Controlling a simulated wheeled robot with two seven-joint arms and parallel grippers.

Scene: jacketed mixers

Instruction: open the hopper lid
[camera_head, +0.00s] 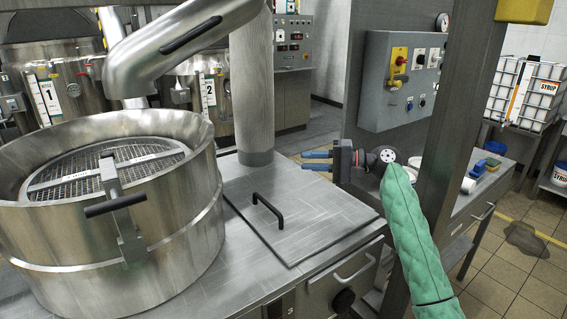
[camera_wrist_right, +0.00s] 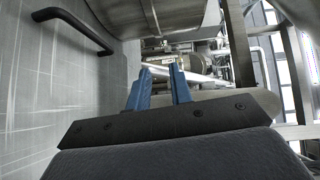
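The hopper lid (camera_head: 282,205) is a flat, square metal plate on the steel bench top and lies shut. Its black bar handle (camera_head: 267,209) stands up near its left side. My right gripper (camera_head: 316,161) is above and to the right of the lid, its blue fingers pointing left, apart from the handle. In the right wrist view the two blue fingers (camera_wrist_right: 160,88) are spread with nothing between them. The handle (camera_wrist_right: 75,27) shows at the upper left there, off to the side of the fingers. My left gripper is not in view.
A large round steel sieve (camera_head: 115,225) with a mesh top and clamp stands left of the lid. A vertical steel column (camera_head: 254,90) rises behind the lid, with a bent pipe (camera_head: 180,45) beside it. A steel post (camera_head: 450,130) and control box (camera_head: 402,82) stand at the right.

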